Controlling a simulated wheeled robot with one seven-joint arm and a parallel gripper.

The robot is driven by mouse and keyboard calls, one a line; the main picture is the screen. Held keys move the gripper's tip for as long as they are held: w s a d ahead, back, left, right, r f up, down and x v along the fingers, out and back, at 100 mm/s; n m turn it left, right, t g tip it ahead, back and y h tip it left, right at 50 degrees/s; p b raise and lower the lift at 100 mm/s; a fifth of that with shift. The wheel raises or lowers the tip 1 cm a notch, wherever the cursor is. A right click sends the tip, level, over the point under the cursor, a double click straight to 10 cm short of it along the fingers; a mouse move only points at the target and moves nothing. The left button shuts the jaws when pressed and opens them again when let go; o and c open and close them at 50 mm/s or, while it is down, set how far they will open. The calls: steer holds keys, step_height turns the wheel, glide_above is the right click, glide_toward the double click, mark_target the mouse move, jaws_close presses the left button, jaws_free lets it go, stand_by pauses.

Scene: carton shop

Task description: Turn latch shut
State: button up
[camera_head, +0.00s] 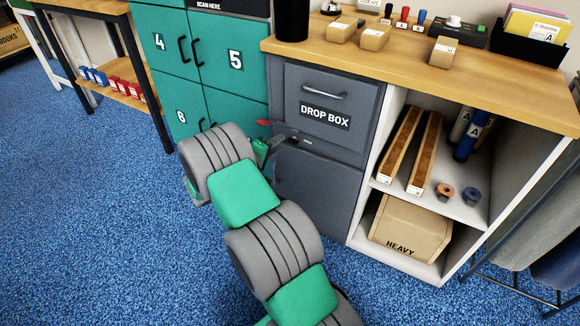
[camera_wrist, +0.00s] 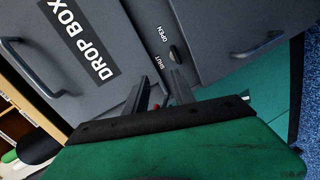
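The latch (camera_wrist: 174,52) shows in the wrist view as a small dark piece at the seam between the grey drop box door (camera_wrist: 124,22) and the lower grey door. The words OPEN and SHUT are printed beside it. My gripper (camera_wrist: 161,74) points at this spot. Its two dark fingers are apart, with a gap between them and nothing visible gripped. The right fingertip is close to the latch; I cannot tell if they touch. In the head view my gripper (camera_head: 279,142) is at the left of the drop box front (camera_head: 330,88), and the latch is hard to make out.
A small red piece (camera_head: 264,122) shows above my gripper. Teal lockers (camera_head: 225,50) stand left of the drop box. A wooden counter (camera_head: 400,58) with small cartons is above it. Open shelves at the right hold a carton marked HEAVY (camera_head: 411,232). The blue floor is clear at left.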

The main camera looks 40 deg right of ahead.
mark_target(294, 141)
step_height(294, 141, down, 7)
steer(key=d+n+t+h+b, duration=0.1)
steer(key=n+h+b, duration=0.1)
steer(key=n, duration=0.1)
steer(key=b+x, duration=0.1)
steer(key=x, duration=0.7)
steer(key=shift+r+t+b, duration=0.3)
steer(key=shift+r+b, duration=0.05)
steer(key=shift+w, duration=0.15)
jaws_close()
